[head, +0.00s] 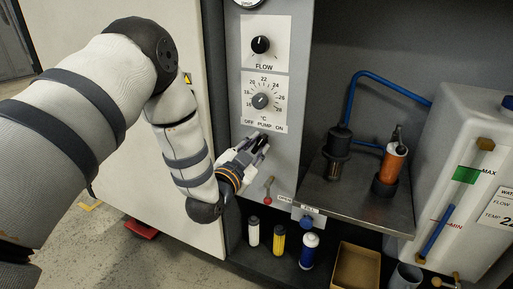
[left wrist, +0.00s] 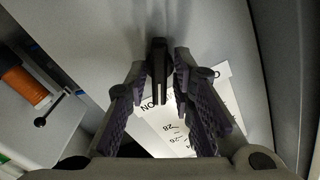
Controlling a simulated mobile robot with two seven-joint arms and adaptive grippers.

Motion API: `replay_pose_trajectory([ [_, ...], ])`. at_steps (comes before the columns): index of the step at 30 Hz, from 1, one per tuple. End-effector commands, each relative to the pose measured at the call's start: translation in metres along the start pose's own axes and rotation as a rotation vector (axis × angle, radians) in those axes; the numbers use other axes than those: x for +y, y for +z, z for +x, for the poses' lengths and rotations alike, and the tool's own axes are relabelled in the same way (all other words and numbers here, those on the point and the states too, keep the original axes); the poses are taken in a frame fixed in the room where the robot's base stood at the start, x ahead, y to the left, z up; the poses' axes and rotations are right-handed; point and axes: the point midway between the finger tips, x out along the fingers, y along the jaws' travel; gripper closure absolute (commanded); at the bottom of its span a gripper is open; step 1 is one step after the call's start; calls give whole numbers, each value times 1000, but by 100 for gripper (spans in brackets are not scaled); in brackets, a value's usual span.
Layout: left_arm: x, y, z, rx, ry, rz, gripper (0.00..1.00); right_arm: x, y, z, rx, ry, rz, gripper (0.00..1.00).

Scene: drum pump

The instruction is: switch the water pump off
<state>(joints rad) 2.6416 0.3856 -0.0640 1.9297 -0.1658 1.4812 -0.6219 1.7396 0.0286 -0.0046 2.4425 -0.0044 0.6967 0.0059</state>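The pump switch sits on the grey control panel (head: 283,157), just below the label "OFF PUMP ON" (head: 263,126). In the left wrist view it is a dark lever (left wrist: 158,68) standing out from the panel. My left gripper (head: 257,144) is at the switch, and in the head view its fingers largely hide the lever. In the left wrist view my left gripper (left wrist: 161,68) has its fingers apart, one on each side of the lever, with gaps showing. I cannot tell which side the lever is set to. My right gripper is in neither view.
Above the switch are a temperature dial (head: 260,101) and a flow knob (head: 261,45). A small red-tipped lever (head: 268,190) is below. To the right are a metal shelf (head: 345,199), an orange cylinder (head: 389,165) and a white tank (head: 465,150). Bottles (head: 279,240) stand underneath.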

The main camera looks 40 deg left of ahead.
Motion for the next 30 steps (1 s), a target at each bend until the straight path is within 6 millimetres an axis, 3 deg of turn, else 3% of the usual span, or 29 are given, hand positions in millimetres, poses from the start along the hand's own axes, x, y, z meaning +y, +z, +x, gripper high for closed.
replay_pose_trajectory([
  [2, 0, 0, 0, 0, 0, 0, 100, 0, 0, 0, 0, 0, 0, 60],
  [16, -1, -1, 0, 0, 0, -64, 100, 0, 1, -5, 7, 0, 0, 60],
  [30, -1, -2, -1, 0, 1, -460, 100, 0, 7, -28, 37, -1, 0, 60],
])
